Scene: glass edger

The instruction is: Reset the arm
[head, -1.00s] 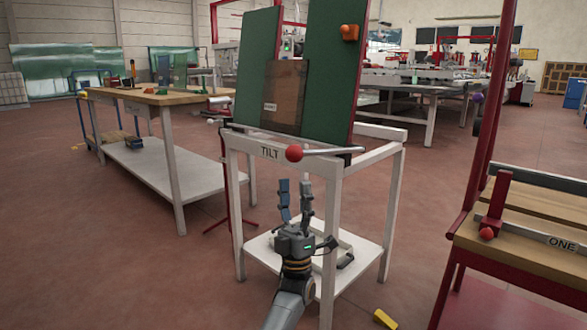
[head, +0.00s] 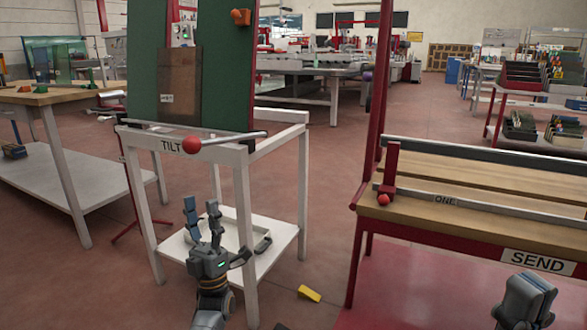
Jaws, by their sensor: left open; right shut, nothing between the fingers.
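My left gripper (head: 201,210) points up in front of the white TILT stand, with its two fingers apart and nothing between them. Below its fingers are its grey body and my forearm. My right gripper (head: 526,291) shows at the bottom right, in front of the red bench base. Its fingers are together and hold nothing. The rest of my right arm is out of the frame.
The white TILT stand (head: 257,144) has a red-knobbed lever (head: 192,145) and carries green boards (head: 227,80). The wooden bench (head: 455,213) with a SEND sign (head: 537,262) stands at right. A yellow block (head: 309,294) lies on the floor between them.

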